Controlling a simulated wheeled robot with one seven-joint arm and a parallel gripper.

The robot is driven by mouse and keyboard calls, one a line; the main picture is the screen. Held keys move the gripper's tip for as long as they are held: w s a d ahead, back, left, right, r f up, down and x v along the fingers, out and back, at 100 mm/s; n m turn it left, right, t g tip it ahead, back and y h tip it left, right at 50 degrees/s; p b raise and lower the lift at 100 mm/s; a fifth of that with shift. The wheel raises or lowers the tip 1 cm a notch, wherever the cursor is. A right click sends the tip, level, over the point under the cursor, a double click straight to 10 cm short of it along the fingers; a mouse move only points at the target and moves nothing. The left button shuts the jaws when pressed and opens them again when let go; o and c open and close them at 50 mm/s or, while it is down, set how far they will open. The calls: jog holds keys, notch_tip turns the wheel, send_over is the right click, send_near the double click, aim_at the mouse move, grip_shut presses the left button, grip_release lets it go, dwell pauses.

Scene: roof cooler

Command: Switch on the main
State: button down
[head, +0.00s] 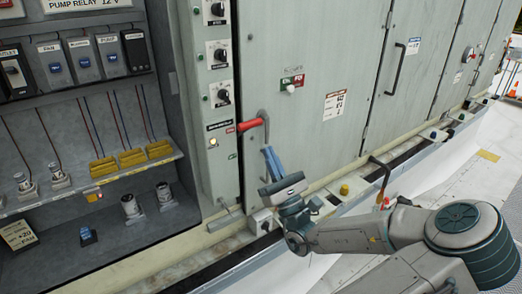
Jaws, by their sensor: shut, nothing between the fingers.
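A red handle (250,124) on a grey bent lever sticks out of the grey-green cabinet front, at the edge beside the column of knobs. I take it to be the main switch. It points left, roughly level, toward a small red label; a green label sits lower down. My gripper (270,154) is just below and right of the handle. Its blue fingers point up, shut and empty. They look close to the lever's grey arm; I cannot tell whether they touch it.
Black rotary knobs (220,53) line the panel above left. An open relay shelf (100,170) with yellow blocks and loose parts stands at left. A ledge (350,188) with small fittings runs below the cabinet doors.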

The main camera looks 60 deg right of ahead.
jog(key=shift+s+a, duration=0.2)
jog(key=shift+s, duration=0.5)
jog(key=shift+s+a, duration=0.25)
jog(key=shift+s, duration=0.45)
jog(key=shift+s+a, duration=0.2)
jog(key=shift+s, duration=0.5)
jog(key=shift+w, duration=0.1)
